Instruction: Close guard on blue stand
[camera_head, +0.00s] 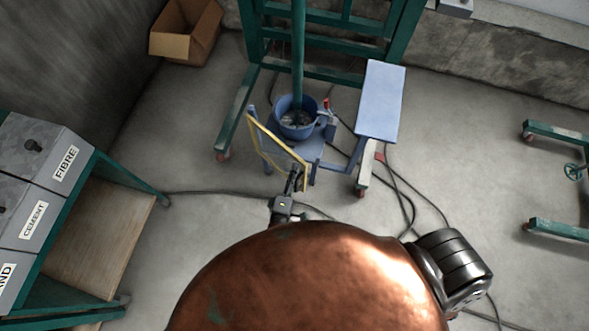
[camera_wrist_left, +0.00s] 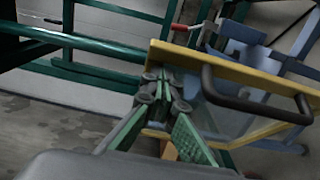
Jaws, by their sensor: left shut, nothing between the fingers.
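The blue stand (camera_head: 312,150) is at the centre of the head view, with a blue bucket (camera_head: 283,104) on it. The guard is a yellow frame (camera_head: 265,130) along the stand's left front side. In the left wrist view the guard (camera_wrist_left: 225,66) has a dark curved handle (camera_wrist_left: 255,103). My left gripper (camera_head: 293,181) is shut and empty at the guard's near end. In the left wrist view its fingertips (camera_wrist_left: 163,88) are close to the yellow bar, left of the handle; I cannot tell whether they touch it. My right gripper is not in view.
A green post (camera_head: 298,50) goes down into the bucket from the green frame (camera_head: 405,35) behind. A flat blue panel (camera_head: 381,100) is right of the bucket. Cables (camera_head: 405,190) lie on the floor. Labelled bins (camera_head: 50,150) stand left, a cardboard box (camera_head: 185,45) behind.

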